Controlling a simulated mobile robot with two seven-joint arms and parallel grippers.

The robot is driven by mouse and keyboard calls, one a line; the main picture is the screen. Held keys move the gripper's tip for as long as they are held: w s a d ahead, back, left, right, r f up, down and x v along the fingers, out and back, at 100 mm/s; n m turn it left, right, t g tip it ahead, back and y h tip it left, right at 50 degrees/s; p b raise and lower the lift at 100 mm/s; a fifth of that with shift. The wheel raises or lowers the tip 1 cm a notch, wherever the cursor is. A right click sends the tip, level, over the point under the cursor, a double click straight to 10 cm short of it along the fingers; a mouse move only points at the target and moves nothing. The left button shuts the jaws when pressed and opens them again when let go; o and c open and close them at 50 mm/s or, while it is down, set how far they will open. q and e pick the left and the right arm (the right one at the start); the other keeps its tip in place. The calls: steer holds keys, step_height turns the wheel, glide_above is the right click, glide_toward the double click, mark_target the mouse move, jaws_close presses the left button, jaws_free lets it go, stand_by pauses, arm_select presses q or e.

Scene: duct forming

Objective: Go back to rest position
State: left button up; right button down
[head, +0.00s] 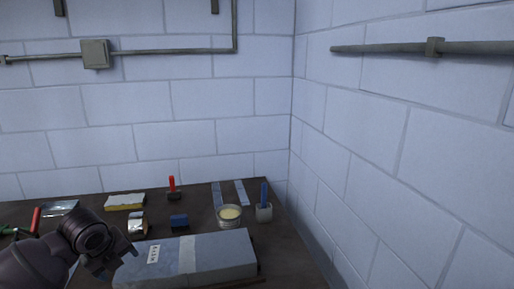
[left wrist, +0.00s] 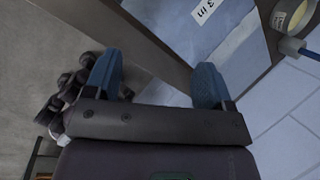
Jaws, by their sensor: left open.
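My left gripper (head: 118,262) comes in at the lower left of the head view, just left of the grey duct piece on the table. In the left wrist view, the left gripper (left wrist: 155,85) has its two blue fingertips spread wide apart with nothing between them. The grey duct piece (head: 215,257) has a lighter band and a white label, and its labelled side also shows at the top of the left wrist view (left wrist: 222,35). My right gripper is in neither view.
The dark table (head: 290,250) holds a tin of pale paste (head: 229,216), a cup with a blue-handled tool (head: 264,212), a blue block (head: 179,221), a tape roll (head: 137,223), a red-handled tool (head: 172,188) and a yellow sponge-like block (head: 125,203). Brick walls stand behind and at right.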

arm_select(q)
steer(key=s+d+f+n, duration=0.4)
steer(key=s+f+n, duration=0.2)
steer(key=s, duration=0.2)
steer(key=s+d+f+n, duration=0.3)
steer(key=s+f+n, duration=0.25)
steer(key=s, duration=0.35)
steer(key=s+n+g, duration=0.1)
steer(key=s+n, duration=1.3)
steer(key=s, duration=0.1)
steer(key=w+f+t+b, duration=0.3)
steer(key=f+b, duration=0.1)
steer(key=f, duration=0.5)
steer(key=w+f+t+b, duration=0.3)
steer(key=f+t+b, duration=0.1)
steer(key=f, duration=0.6)
steer(key=shift+w+a+f+b, duration=0.15)
steer(key=shift+w+f+b, duration=0.2)
steer(key=shift+b, duration=0.25)
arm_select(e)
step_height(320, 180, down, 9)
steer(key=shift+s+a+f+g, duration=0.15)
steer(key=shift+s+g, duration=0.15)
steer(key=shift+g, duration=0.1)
arm_select(q)
steer(key=shift+r, duration=0.1)
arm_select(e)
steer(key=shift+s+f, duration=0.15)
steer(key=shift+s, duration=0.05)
